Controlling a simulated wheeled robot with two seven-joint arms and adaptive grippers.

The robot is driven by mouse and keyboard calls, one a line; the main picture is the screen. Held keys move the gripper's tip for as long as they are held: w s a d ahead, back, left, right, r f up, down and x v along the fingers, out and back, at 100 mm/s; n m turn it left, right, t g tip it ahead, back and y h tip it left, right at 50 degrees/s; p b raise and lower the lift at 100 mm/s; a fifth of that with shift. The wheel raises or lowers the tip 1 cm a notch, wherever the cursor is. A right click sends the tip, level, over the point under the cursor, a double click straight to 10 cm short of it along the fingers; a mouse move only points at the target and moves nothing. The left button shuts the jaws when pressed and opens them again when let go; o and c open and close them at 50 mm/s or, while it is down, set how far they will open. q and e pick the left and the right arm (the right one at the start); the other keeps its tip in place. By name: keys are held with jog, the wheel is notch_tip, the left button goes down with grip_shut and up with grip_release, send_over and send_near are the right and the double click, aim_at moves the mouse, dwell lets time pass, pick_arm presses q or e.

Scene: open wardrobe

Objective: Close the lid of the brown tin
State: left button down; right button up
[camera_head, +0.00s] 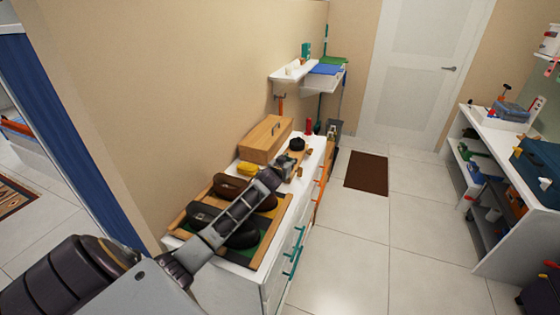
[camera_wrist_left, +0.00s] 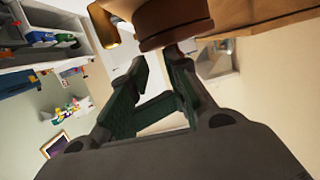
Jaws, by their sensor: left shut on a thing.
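My left gripper (camera_head: 286,164) reaches across the white cabinet top from the lower left. In the left wrist view, its two fingers (camera_wrist_left: 155,58) stand a little apart, with their tips against the edge of a round brown body, which looks like the brown tin (camera_wrist_left: 172,18). A gold-coloured part (camera_wrist_left: 104,27) shows beside it. The gripper is shut on the tin's edge; which part of it, lid or body, I cannot tell. In the head view a small dark round thing (camera_head: 297,143) stands just beyond the gripper. My right gripper is not in view.
A wooden box (camera_head: 266,138) stands by the wall behind the gripper. Brown and black shoes (camera_head: 221,187) lie on a tray under my arm, near a yellow item (camera_head: 249,168). A red bottle (camera_head: 309,126) stands at the cabinet's far end.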

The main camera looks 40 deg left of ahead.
pick_arm(q)
jog(key=shift+r, duration=0.6)
jog(key=shift+r+p, duration=0.65)
jog(key=shift+r, duration=0.05)
jog(key=r+v, duration=0.1)
jog(key=v, duration=0.9)
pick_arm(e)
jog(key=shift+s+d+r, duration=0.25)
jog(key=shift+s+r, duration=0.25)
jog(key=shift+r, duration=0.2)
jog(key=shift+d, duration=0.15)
